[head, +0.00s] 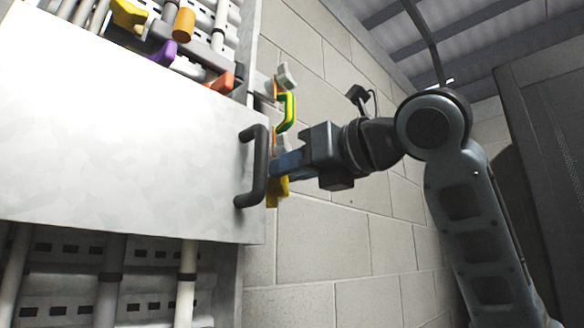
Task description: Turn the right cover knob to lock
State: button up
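A large pale cover panel (110,140) fills the left of the head view, with a dark bar handle (262,165) near its right edge. My gripper (280,166) reaches in from the right, its blue-grey fingers just beside the handle. A yellow part (278,190) shows just below the fingers, partly hidden by them; it may be a knob, but I cannot tell. Above, a grey knob-like part (286,77) and a green and yellow handle (287,112) stick out at the panel's right side. I cannot tell whether the fingers touch anything or how far apart they are.
Above the cover are yellow (128,16), orange (184,24), purple (164,53) and red-orange (222,83) parts among pipes. Pipes (187,280) and slotted rails run below it. A block wall (345,240) stands behind my arm, and a dark cabinet (550,150) is at the right.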

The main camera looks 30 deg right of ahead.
grip_shut()
jog(key=shift+w+d+f+m+b, duration=0.1)
jog(key=shift+d+f+m+b, duration=0.25)
jog(key=shift+m, duration=2.65)
jog(key=shift+w+d+f+m+b, duration=0.1)
jog(key=shift+d+f+m+b, duration=0.2)
jog(key=shift+m, duration=2.7)
jog(key=shift+w+d+f+m+b, duration=0.1)
jog(key=shift+d+f+m+b, duration=0.2)
jog(key=shift+m, duration=2.7)
jog(key=shift+a+f, duration=0.1)
jog(key=shift+o, duration=2.1)
grip_release()
